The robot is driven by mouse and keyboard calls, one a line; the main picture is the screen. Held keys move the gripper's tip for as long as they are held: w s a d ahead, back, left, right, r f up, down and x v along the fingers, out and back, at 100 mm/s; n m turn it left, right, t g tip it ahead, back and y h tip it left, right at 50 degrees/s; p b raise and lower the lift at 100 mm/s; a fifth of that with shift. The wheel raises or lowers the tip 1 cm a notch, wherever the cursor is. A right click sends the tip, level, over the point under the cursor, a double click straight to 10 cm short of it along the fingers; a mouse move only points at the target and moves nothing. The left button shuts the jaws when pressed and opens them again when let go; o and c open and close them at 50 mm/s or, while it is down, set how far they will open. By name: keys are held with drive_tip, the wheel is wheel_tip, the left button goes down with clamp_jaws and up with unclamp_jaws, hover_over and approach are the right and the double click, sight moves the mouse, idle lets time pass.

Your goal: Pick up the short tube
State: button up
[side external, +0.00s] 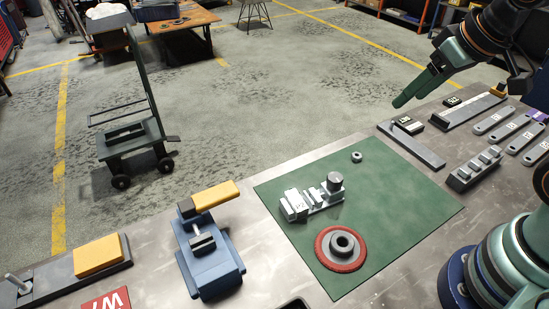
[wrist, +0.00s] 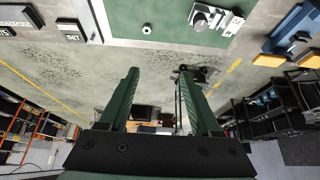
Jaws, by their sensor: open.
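A short upright grey cylinder (side external: 334,181) stands at the right end of a silvery bracket assembly (side external: 296,205) on the green mat (side external: 412,205). A small grey ring or nut (side external: 357,157) lies near the mat's far edge. A dark hollow collar (side external: 342,242) sits on a red-rimmed disc (side external: 322,256). I cannot tell for sure which is the short tube. My gripper (side external: 402,101) is raised beyond the bench's far edge, away from these parts. In the wrist view my gripper (wrist: 158,75) is open and empty, with the nut (wrist: 147,29) and bracket assembly (wrist: 213,17) ahead.
A blue vise (side external: 208,255) with a yellow block (side external: 214,196) stands left of the mat. Grey bars (side external: 415,145), a stepped block (side external: 474,168) and flat wrenches (side external: 495,121) lie to the right. A hand cart (side external: 130,140) stands on the floor behind.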

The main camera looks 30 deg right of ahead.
drive_tip(key=o, duration=0.6)
drive_tip(key=shift+c, duration=0.2)
drive_tip(key=n+g, duration=0.6)
drive_tip(key=n, duration=1.1)
hover_over(299, 199)
wheel_tip(299, 199, down, 11)
wheel_tip(299, 199, down, 12)
drive_tip(key=shift+r, duration=0.2)
